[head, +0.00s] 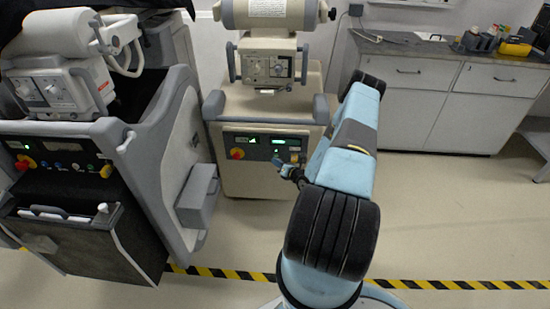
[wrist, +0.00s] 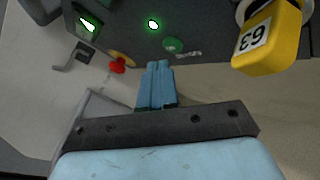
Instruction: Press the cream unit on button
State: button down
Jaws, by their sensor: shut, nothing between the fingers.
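The cream unit (head: 262,185) stands in the middle of the head view with a dark control panel on its front. A round green button (wrist: 172,44) shows on the panel in the wrist view, beside small lettering I cannot read. A red knob on a yellow ring (wrist: 118,65) is to its left; it also shows in the head view (head: 236,154). My gripper (wrist: 158,66) is shut and empty, its tips just below the green button in the wrist view. I cannot tell whether they touch the panel. In the head view my gripper (head: 285,170) is in front of the panel's lower right.
A yellow tag marked 63 (wrist: 268,40) sits at the right in the wrist view, near my fingers. Green lit indicators (wrist: 153,24) are on the panel. A grey-and-white cart (head: 150,165) stands at left. Cabinets (head: 440,95) are at back right, with open floor before them.

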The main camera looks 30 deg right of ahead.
jog(key=shift+s, duration=0.1)
jog(key=shift+s+a, duration=0.75)
jog(key=shift+s, duration=0.3)
jog(key=shift+s+a, duration=0.7)
jog(key=shift+s, duration=0.3)
jog(key=shift+r, duration=0.1)
